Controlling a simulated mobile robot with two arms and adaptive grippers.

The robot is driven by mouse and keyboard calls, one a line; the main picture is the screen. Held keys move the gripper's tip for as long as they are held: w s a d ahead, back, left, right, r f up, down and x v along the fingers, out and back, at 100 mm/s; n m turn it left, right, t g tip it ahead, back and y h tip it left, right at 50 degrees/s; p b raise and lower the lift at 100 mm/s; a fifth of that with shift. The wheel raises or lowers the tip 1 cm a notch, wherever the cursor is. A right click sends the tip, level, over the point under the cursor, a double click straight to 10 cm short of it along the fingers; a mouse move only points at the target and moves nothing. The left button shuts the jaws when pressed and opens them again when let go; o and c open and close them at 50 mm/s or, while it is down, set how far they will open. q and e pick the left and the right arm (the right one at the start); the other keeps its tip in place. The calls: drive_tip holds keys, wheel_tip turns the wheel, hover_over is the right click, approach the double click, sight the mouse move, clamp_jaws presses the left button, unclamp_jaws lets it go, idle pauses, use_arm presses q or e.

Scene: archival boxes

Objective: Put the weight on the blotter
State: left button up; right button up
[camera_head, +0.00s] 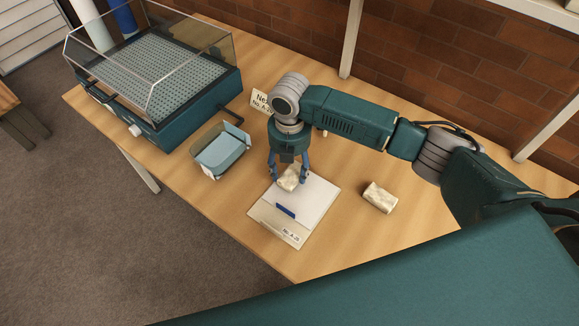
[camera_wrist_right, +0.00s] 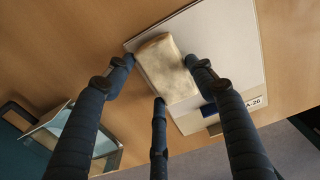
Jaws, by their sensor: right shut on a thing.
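A pale marbled block, the weight (camera_head: 289,180), is between the fingers of my right gripper (camera_head: 288,176), which is shut on it. It also shows in the right wrist view (camera_wrist_right: 165,66), with fingers at both sides. The weight is over the far left part of the blotter (camera_head: 315,196), a pale sheet on a board with a blue strip and a label "No. A-26". The blotter extends beyond the weight in the right wrist view (camera_wrist_right: 229,40). I cannot tell whether the weight touches it. My left gripper is not in view.
A second marbled block (camera_head: 380,198) lies on the wooden table right of the blotter. A blue-grey tray (camera_head: 220,152) stands to the left, with a label card (camera_head: 262,103) behind it. A teal case with a clear cover (camera_head: 150,85) fills the far left. The table's front edge is near the blotter.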

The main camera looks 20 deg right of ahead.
sight(289, 171)
drive_tip(key=o, duration=1.5)
drive_tip(key=shift+f, duration=0.1)
drive_tip(key=shift+o, duration=0.2)
wheel_tip(289, 171, up, 12)
drive_tip(key=b, duration=0.2)
